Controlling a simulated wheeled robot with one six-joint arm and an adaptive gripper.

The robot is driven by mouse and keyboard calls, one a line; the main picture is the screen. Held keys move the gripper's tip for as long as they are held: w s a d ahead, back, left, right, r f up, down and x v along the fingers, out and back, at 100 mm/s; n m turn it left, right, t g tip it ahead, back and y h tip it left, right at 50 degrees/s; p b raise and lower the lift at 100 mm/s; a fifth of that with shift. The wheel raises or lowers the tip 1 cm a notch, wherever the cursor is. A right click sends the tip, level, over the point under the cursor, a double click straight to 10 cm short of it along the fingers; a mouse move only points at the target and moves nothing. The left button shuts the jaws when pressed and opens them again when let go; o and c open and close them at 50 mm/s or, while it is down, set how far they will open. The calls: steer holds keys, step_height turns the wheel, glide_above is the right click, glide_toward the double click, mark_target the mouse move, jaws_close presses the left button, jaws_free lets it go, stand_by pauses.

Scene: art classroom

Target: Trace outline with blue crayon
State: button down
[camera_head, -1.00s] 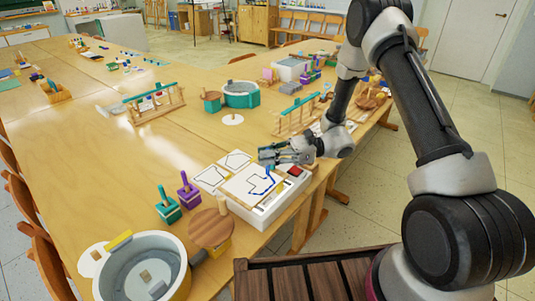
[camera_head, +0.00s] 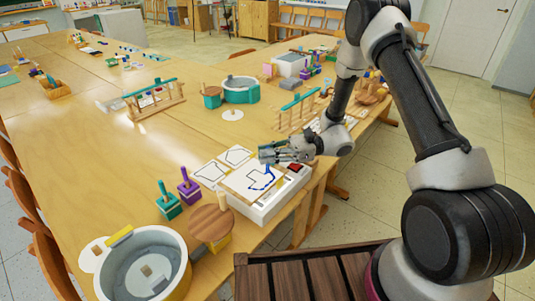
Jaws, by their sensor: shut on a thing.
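A white sheet with a drawn outline (camera_head: 244,181) lies on a white box-like board (camera_head: 266,212) near the table's right edge. A blue line runs along part of the outline, on its right and lower sides. My gripper (camera_head: 265,155) is over the far edge of the sheet, its fingers pointing left. It is shut on a blue crayon (camera_head: 268,170), which points down at the sheet by the blue line. The fingers hide the crayon's upper part. I cannot tell for sure whether the tip touches the paper.
A round wooden stool-like piece (camera_head: 211,222), purple (camera_head: 188,186) and teal (camera_head: 167,204) stamp-like blocks and a grey basin (camera_head: 165,262) stand left and nearer. A wooden rack (camera_head: 294,117) stands beyond my gripper.

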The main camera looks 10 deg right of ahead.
steer(key=shift+r, duration=0.1)
steer(key=shift+r, duration=1.9)
steer(key=shift+f, duration=0.1)
steer(key=shift+s+a+f, duration=0.45)
steer(key=shift+a, duration=0.25)
steer(key=shift+f, duration=1.55)
steer(key=shift+w+a, duration=0.75)
steer(key=shift+a, duration=0.05)
stand_by(0.5)
steer(key=shift+w+a, duration=0.15)
steer(key=shift+w, duration=0.05)
